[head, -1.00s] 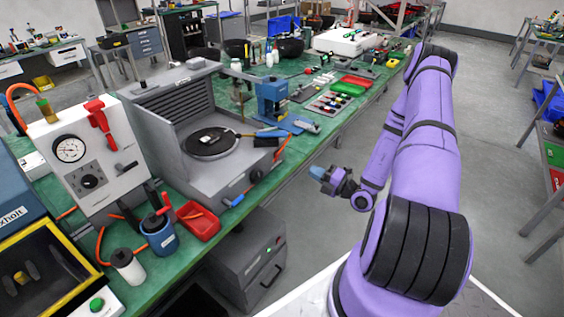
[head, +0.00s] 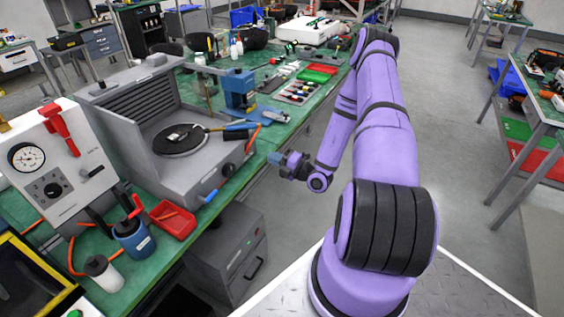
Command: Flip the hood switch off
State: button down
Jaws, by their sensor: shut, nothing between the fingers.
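The grey hood (head: 112,121) stands on the green bench at the left, with a slatted back and a round dark plate (head: 180,139) inside. On its sloped front are a dark knob (head: 229,169) and a small blue-tipped lever (head: 209,196), which may be the switch; its on or off position cannot be told. My gripper (head: 274,158) is shut and empty. It is in the air over the aisle side of the bench edge, to the right of the hood's front and apart from it.
A red tray (head: 173,220), a blue pot (head: 133,239) and a gauge panel (head: 58,165) stand left of the hood's front. A blue press (head: 240,93) stands behind it. A grey cabinet (head: 227,252) is below the bench. The aisle floor to the right is clear.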

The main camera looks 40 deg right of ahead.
aim_at(250, 144)
jog(key=x, duration=0.8)
jog(key=shift+r, duration=0.1)
jog(key=shift+w+a+r, duration=0.15)
jog(key=shift+w+r, duration=0.15)
jog(key=shift+w, duration=0.1)
jog(key=shift+s+d, duration=0.3)
jog(key=shift+s, duration=0.2)
jog(key=r+v, duration=0.2)
jog(key=v, duration=1.1)
jog(key=shift+s+r, duration=0.25)
jog(key=shift+r, duration=0.1)
